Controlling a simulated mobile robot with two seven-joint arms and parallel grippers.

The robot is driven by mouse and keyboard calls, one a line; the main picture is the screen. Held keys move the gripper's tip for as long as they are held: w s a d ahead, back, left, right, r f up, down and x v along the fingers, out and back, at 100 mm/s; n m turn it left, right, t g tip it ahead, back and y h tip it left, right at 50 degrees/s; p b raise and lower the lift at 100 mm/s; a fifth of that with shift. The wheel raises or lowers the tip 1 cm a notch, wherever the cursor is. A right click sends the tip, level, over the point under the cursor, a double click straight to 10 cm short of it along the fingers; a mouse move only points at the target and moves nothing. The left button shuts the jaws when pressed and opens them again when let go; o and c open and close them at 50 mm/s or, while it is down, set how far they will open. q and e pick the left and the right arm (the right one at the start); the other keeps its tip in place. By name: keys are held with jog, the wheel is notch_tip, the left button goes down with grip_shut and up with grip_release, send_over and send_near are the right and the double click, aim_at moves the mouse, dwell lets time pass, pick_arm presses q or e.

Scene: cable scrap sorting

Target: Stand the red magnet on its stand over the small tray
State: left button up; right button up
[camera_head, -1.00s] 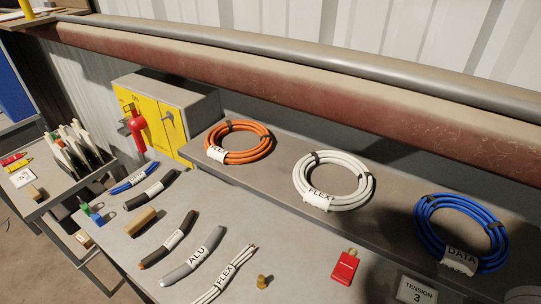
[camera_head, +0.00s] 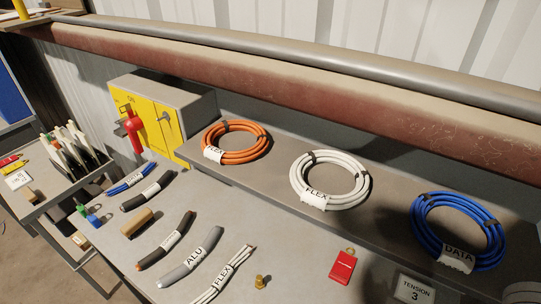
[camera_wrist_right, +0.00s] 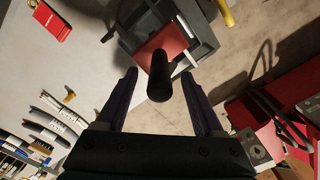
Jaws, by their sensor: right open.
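In the right wrist view, a red block with a flat face (camera_wrist_right: 172,40), which looks like the red magnet, has a black upright handle (camera_wrist_right: 158,80) pointing toward the camera. It is at a dark grey frame or tray (camera_wrist_right: 207,43); I cannot tell whether this is the stand or the small tray. My right gripper (camera_wrist_right: 160,74) is open, with one dark finger on each side of the handle. I cannot tell whether either finger touches it. The head view shows neither gripper nor the magnet.
A red tag (camera_head: 343,265) lies on the grey bench, near a small brass piece (camera_head: 261,281). Several cable pieces lie to the left, including a grey one (camera_head: 190,260). Orange (camera_head: 236,155), white and blue (camera_head: 425,235) coils lie on the raised shelf. A yellow box (camera_head: 150,130) stands behind.

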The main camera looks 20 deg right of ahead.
notch_tip(320, 180, up, 9)
jog(key=shift+w+p, duration=0.1)
jog(key=shift+p, duration=0.65)
jog(key=shift+a+r, duration=0.1)
jog(key=shift+r, duration=0.2)
jog(key=w+a+r+m+t+y+p, duration=0.1)
jog(key=w+a+r+m+p, duration=0.1)
jog(key=a+r+p, duration=0.35)
jog(key=w+a+r+m+t+y+p, duration=0.1)
jog(key=w+a+r+m+p, duration=0.15)
jog(key=a+r, duration=0.6)
jog(key=d+r+m+t+h+p, duration=0.1)
jog(key=d+r+m+p, duration=0.3)
jog(key=r+m, duration=0.6)
jog(key=shift+s+d+r+t+h, duration=0.15)
jog(key=shift+s+r+t+h, duration=0.2)
jog(key=shift+r, duration=0.35)
